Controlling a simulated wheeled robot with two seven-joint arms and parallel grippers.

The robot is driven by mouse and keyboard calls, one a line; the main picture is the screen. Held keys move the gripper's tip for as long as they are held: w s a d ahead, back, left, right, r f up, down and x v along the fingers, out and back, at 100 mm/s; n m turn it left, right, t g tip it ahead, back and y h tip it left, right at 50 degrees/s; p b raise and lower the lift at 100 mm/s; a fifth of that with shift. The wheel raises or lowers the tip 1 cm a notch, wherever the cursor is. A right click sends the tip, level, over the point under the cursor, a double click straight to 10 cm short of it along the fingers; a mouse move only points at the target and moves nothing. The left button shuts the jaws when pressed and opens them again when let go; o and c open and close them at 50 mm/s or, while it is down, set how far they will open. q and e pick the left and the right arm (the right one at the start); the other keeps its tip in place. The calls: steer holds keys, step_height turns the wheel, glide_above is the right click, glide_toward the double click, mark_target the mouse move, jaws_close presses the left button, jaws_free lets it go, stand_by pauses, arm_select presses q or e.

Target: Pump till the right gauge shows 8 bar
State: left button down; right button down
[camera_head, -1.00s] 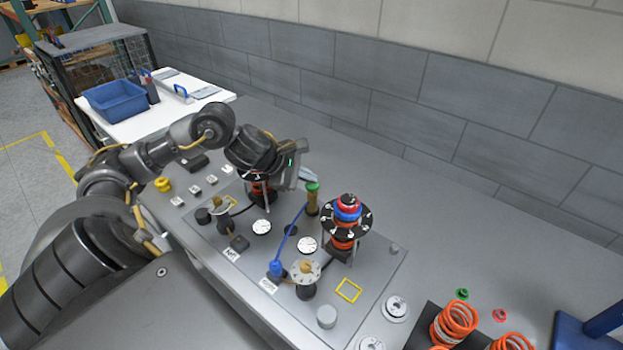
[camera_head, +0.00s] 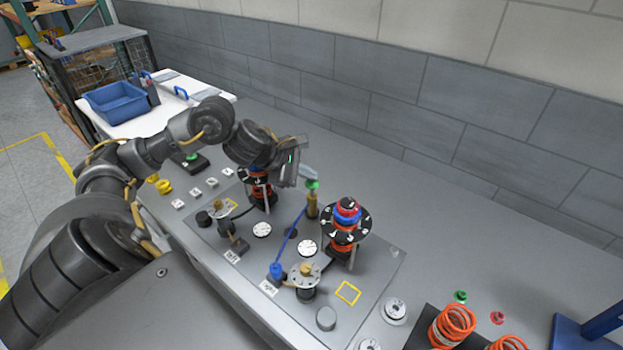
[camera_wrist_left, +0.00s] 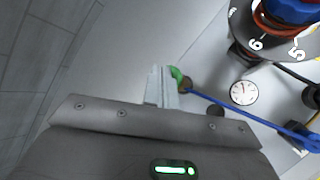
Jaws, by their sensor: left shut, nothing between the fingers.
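The pump is a small brass cylinder (camera_head: 312,207) with a green knob (camera_head: 313,184) on top, at the middle of the fixture plate. A blue hose (camera_head: 291,240) runs from it to the blue fitting (camera_head: 276,270) near the right label. The right gauge (camera_head: 307,247) is a white dial; its needle is too small to read. The left gauge (camera_head: 262,229) is a similar dial. My left gripper (camera_head: 309,173) is shut and empty right at the green knob. In the left wrist view its fingertips (camera_wrist_left: 161,86) lie against or just beside the knob (camera_wrist_left: 178,77). My right gripper is out of view.
A spring stack with a numbered black disc (camera_head: 344,220) stands right of the pump; another spring stack (camera_head: 258,190) stands under my left wrist. Orange springs (camera_head: 453,325) lie at the front right. The bench behind the pump is clear.

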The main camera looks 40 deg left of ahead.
mark_target(308, 183)
arm_select(q)
steer(key=shift+r, duration=0.45)
steer(key=shift+r+p, duration=1.85)
steer(key=shift+r, duration=0.7)
